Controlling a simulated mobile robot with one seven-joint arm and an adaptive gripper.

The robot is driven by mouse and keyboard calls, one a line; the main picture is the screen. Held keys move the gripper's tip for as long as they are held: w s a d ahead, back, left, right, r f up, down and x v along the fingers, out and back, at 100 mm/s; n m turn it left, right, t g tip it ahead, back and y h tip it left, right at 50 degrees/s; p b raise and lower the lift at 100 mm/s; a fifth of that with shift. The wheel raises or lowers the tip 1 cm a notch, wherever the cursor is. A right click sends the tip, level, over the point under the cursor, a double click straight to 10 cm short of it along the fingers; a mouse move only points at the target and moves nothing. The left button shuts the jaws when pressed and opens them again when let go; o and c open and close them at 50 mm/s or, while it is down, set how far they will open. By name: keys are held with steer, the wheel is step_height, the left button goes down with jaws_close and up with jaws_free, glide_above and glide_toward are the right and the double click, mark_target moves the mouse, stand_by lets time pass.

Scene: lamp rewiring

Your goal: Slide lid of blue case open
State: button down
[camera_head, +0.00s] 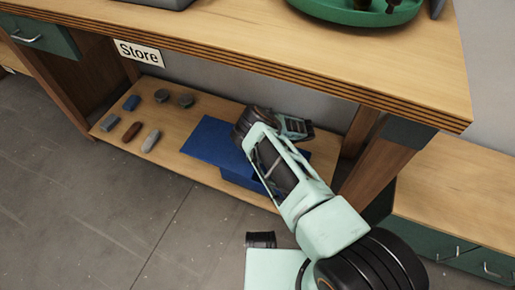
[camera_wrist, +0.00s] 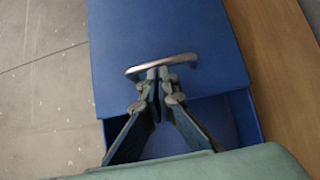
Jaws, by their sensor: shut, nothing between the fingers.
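The blue case (camera_head: 238,176) sits on the low wooden shelf, partly hidden behind my arm in the head view. Its flat blue lid (camera_head: 208,141) is displaced to the left and overhangs the case there. In the wrist view the lid (camera_wrist: 160,30) covers the upper part, and the open inside of the case (camera_wrist: 215,118) shows below the lid's edge. A metal bar handle (camera_wrist: 183,60) stands on the lid near that edge. My gripper (camera_wrist: 159,76) is shut and empty, its fingertips right at the handle. I cannot tell whether they touch it.
Several small blue, grey and brown blocks (camera_head: 131,132) lie on the shelf (camera_head: 175,150) left of the case. The workbench top (camera_head: 250,30) with a green tray (camera_head: 340,12) overhangs the shelf. A table leg (camera_head: 375,165) stands close right of my arm.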

steer(key=shift+a, duration=0.1)
steer(key=a, duration=0.2)
steer(key=w+a, duration=0.1)
steer(key=a, duration=0.1)
steer(key=w+a+b, duration=0.1)
steer(key=a, duration=0.2)
steer(key=shift+w, duration=0.25)
steer(key=shift+d, duration=0.15)
